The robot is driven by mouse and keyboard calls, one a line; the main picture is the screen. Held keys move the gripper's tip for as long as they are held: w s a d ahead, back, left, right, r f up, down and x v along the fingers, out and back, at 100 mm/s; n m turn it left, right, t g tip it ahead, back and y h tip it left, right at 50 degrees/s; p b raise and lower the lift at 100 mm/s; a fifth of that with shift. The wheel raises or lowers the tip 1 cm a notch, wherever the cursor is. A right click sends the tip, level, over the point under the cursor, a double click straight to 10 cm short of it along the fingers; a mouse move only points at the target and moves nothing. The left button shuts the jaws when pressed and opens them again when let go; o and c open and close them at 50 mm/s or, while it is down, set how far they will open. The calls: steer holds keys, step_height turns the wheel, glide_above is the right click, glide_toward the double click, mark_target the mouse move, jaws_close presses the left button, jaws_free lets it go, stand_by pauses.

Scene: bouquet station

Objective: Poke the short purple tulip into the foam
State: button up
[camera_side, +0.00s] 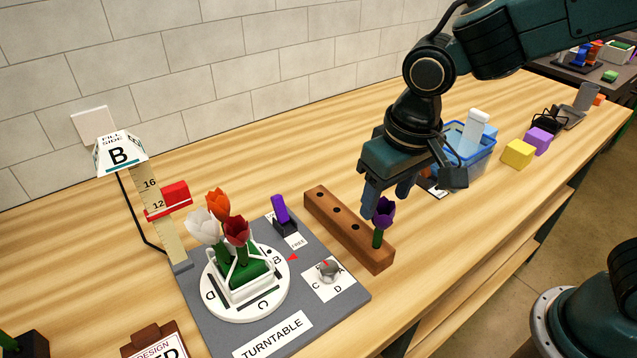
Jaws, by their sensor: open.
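The short purple tulip (384,213) stands upright at the near end of the brown wooden rack (321,204). My gripper (385,207) is open, with its fingers pointing down around or just behind the purple bloom; I cannot tell whether they touch it. The green foam (262,268) sits in a white basket (248,294) on the round white turntable (222,306). White (203,226), orange (218,204) and dark red (237,230) tulips stand in the foam and hide part of it.
A height gauge with a red slider (173,196) stands left of the turntable. A purple marker-like piece (280,209) stands behind it, and a knob (328,269) is at its right. A blue basket (474,160), yellow block (518,153) and purple block (537,140) lie farther right.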

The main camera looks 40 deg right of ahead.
steer(key=shift+s+r, duration=0.1)
steer(key=shift+r, duration=0.5)
steer(key=shift+r, duration=0.35)
steer(key=shift+s+r, duration=0.1)
steer(key=shift+r, duration=0.05)
steer(key=o, duration=0.5)
steer(key=shift+o, duration=0.2)
steer(key=shift+d, duration=0.1)
